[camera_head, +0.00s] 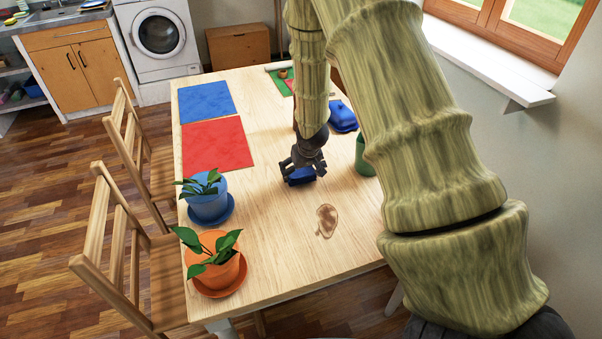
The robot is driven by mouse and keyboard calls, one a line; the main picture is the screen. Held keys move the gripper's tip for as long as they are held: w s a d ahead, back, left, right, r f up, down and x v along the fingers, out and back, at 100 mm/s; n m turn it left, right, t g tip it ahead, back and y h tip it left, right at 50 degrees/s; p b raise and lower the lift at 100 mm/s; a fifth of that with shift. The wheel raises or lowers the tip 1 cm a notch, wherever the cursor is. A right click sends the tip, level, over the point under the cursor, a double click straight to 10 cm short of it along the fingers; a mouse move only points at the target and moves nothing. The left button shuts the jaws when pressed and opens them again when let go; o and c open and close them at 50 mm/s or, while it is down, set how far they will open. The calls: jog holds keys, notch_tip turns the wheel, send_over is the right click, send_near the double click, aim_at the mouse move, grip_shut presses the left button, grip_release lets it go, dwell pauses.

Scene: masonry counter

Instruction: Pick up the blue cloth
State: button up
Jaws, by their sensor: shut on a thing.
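The blue cloth (299,179) is a small dark blue piece at the middle of the wooden table (275,240). My gripper (305,168) points down over it and is shut on it. The fingers hide part of the cloth. I cannot tell whether the cloth still touches the table top.
A brown stain (326,220) is in front of my gripper. A blue lidded dish (342,117) and a green container (364,157) stand to the right. Blue (207,101) and red (217,145) mats and two potted plants (209,206) (217,262) are on the left.

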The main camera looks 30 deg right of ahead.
notch_tip(320, 180, up, 2)
jog(key=shift+r, duration=0.1)
jog(key=shift+s+a+r+b, duration=0.1)
jog(key=shift+s+a+b, duration=0.05)
jog(key=shift+b, duration=0.2)
jog(key=s+a+b, duration=0.1)
jog(key=s+a, duration=0.1)
jog(key=s, duration=0.2)
jog(key=s+a+r+b, duration=0.1)
jog(key=s+a, duration=0.2)
jog(key=s, duration=0.1)
jog(key=s+a+b, duration=0.1)
jog(key=s+a, duration=0.2)
jog(key=s, duration=0.2)
jog(key=shift+s+a+r, duration=0.1)
jog(key=shift+a+r, duration=0.15)
jog(key=shift+r, duration=0.05)
